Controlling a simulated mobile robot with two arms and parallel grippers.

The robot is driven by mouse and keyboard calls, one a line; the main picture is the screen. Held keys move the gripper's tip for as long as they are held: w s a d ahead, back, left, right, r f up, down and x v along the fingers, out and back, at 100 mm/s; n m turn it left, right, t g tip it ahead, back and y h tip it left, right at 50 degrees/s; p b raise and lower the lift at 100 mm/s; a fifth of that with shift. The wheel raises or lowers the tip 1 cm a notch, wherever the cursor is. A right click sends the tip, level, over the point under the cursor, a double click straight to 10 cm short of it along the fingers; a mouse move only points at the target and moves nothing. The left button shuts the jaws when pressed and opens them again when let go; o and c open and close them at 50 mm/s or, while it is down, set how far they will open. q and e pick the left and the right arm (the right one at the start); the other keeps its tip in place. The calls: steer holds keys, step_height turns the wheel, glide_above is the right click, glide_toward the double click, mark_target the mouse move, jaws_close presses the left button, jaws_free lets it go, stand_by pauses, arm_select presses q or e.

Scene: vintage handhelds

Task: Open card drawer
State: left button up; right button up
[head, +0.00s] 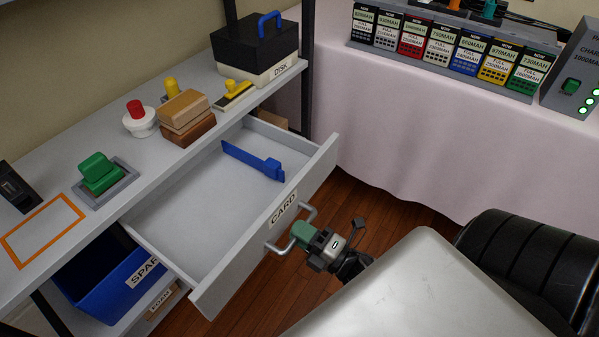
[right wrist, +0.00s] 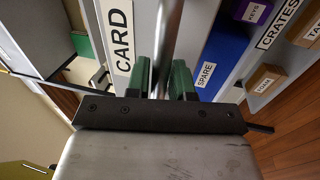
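The card drawer (head: 225,245) stands pulled well out from under the grey bench top, with a white CARD label (head: 283,207) on its front. A blue flat tool (head: 252,160) lies in it towards the back; the rest of its floor is bare. My right gripper (head: 300,234) is at the drawer's metal handle (head: 312,212). In the right wrist view the green fingers (right wrist: 161,82) sit on either side of the handle bar (right wrist: 166,40), closed on it, beside the CARD label (right wrist: 120,38). My left gripper is not in view.
The bench top (head: 165,165) holds wooden blocks (head: 186,117), a red button (head: 135,108), a green switch (head: 99,172) and a DISK box (head: 256,50). A blue SPARE bin (head: 105,285) is below. A cloth-covered table (head: 400,130) stands behind.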

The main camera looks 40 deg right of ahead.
steer(key=o, duration=0.3)
steer(key=shift+s, duration=0.1)
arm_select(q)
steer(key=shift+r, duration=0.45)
arm_select(e)
steer(key=v, duration=1)
steer(key=shift+s, duration=0.3)
steer(key=shift+d+f, duration=0.1)
